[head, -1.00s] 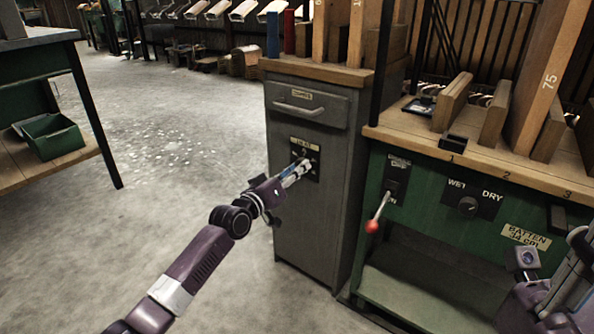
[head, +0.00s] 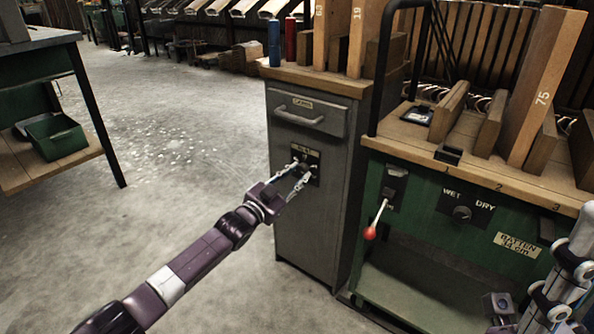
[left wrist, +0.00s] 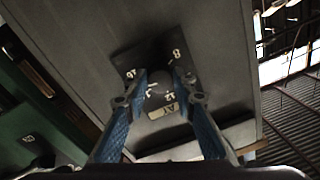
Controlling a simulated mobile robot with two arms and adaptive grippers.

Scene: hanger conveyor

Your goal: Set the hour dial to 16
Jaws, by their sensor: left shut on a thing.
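The hour dial (left wrist: 160,90) is a dark round knob on a black plate with pale numerals, on the front of a grey cabinet. The plate (head: 313,154) shows below the drawer in the head view. My left gripper (head: 300,172) reaches it from the left, with one finger on each side of the knob, shut on it. In the left wrist view, the plate looks tilted, with 16 at the left finger and 8 near the top; the pointer is not clear. My right gripper (head: 502,304) shows only partly at the lower right, away from the dial.
Above the dial is the cabinet's drawer handle (head: 299,116). To the right stands a green bench with a red-tipped lever (head: 370,232) and a WET/DRY knob (head: 462,213). A green bin (head: 56,136) sits on a shelf at left. The floor left of the cabinet is clear.

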